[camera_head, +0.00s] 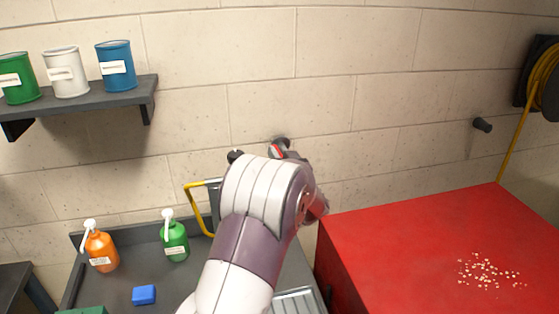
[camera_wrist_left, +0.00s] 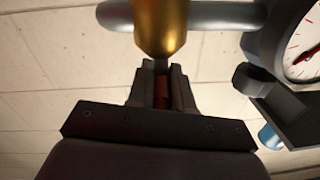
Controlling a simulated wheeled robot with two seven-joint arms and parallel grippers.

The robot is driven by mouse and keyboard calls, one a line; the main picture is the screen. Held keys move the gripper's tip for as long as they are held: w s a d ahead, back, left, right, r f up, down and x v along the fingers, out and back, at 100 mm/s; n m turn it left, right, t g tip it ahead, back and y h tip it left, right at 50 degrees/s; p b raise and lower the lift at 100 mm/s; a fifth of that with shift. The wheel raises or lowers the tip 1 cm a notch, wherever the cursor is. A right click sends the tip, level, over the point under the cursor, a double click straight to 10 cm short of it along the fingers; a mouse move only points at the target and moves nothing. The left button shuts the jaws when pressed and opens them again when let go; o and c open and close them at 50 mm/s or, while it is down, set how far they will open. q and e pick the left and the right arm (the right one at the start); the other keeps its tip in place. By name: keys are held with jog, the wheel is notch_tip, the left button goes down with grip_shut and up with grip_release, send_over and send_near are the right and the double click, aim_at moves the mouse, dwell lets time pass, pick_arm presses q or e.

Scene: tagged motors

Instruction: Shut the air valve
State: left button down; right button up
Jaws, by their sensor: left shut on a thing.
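The air valve's brass body (camera_wrist_left: 161,28) is at the top middle of the left wrist view, on a grey pipe (camera_wrist_left: 215,14). My left gripper (camera_wrist_left: 161,76) is just below it, shut on the valve's red handle (camera_wrist_left: 162,92). Only a narrow strip of the handle shows between the fingers. A round gauge (camera_wrist_left: 308,48) with a white face and red needle is to the right, partly cut off. In the head view my left arm covers the valve and the gripper; its angle cannot be told there. My right gripper is not in view.
A red cabinet (camera_head: 400,225) stands at the right, with pale bits on top. A grey bench at the left holds an orange bottle (camera_head: 101,250), a green bottle (camera_head: 175,241) and a blue block (camera_head: 144,295). A wall shelf (camera_head: 100,103) holds three cans.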

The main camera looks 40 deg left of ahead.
pick_arm(q)
jog(key=shift+m+t+h+b, duration=0.3)
jog(key=shift+t+h, duration=0.1)
jog(key=shift+t, duration=0.1)
jog(key=c, duration=1.3)
grip_release()
jog(key=shift+r, duration=0.1)
jog(key=shift+o, duration=1.2)
jog(key=shift+a, duration=0.1)
jog(key=shift+s+d, duration=0.15)
jog(key=shift+d, duration=0.15)
jog(key=b+v, duration=0.2)
jog(key=v, duration=1)
jog(key=shift+b, duration=0.35)
